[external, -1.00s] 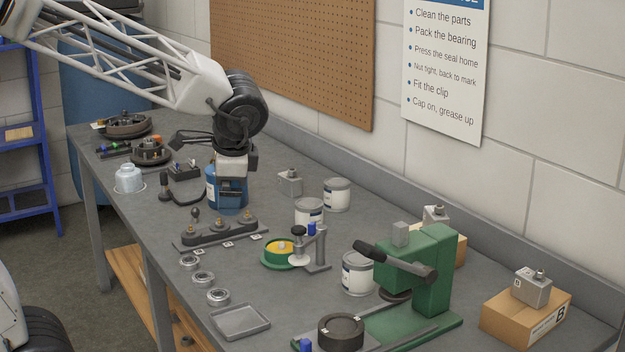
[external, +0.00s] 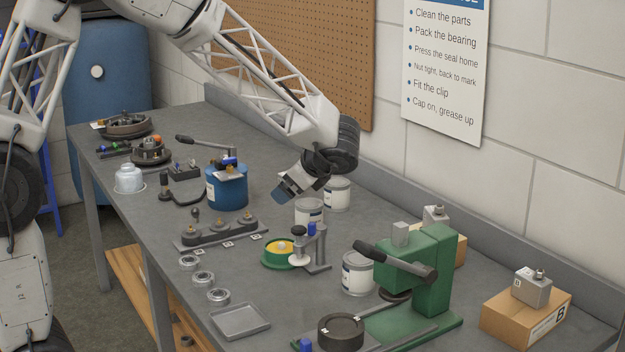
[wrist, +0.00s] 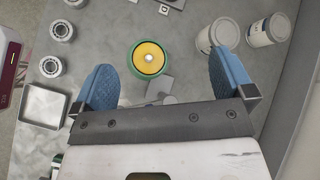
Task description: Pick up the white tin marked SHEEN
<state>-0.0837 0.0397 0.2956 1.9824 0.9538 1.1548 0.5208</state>
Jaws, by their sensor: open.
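Three white tins stand on the bench: one at the back (external: 337,195), one just in front of it (external: 309,212), and one beside the green press (external: 357,273). Their labels are too small to read, so I cannot tell which is marked SHEEN. My gripper (external: 284,201) is tilted in the air, just left of the back two tins in the external view.
A green dish with yellow contents (external: 279,252) stands beside a small post stand (external: 318,252). A blue can (external: 227,190) is to the left, the green press (external: 432,275) to the right. A shallow tray (external: 240,321) and several bearings lie along the front. The wall rises behind the bench.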

